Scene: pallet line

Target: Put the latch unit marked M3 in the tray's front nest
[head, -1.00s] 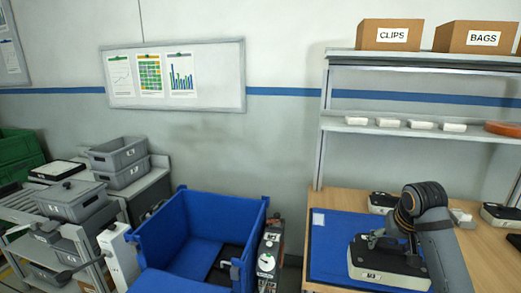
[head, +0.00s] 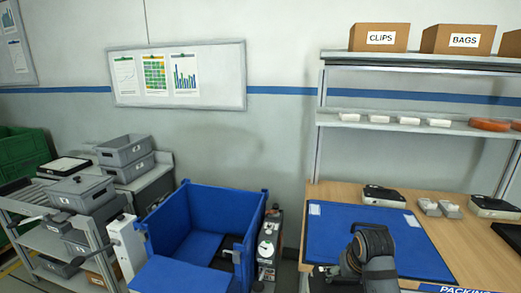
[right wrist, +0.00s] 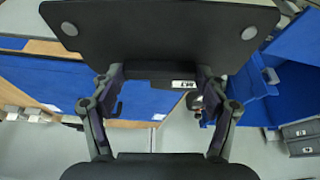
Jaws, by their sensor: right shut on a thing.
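My right gripper (head: 352,266) is at the near edge of the blue mat in the head view. Its fingers (right wrist: 160,95) show in the right wrist view, shut on the latch unit (right wrist: 160,28). The unit shows there as a wide dark plate with round grey studs, and a small white label (right wrist: 183,84) that seems to read M3 lies between the fingers. In the head view the arm and the picture's lower edge hide most of the unit. My left gripper is not in view. I cannot make out the tray or its front nest.
The blue mat (head: 350,225) lies bare on the wooden bench. A blue bin (head: 205,225) stands left of the bench; grey totes (head: 80,192) are farther left.

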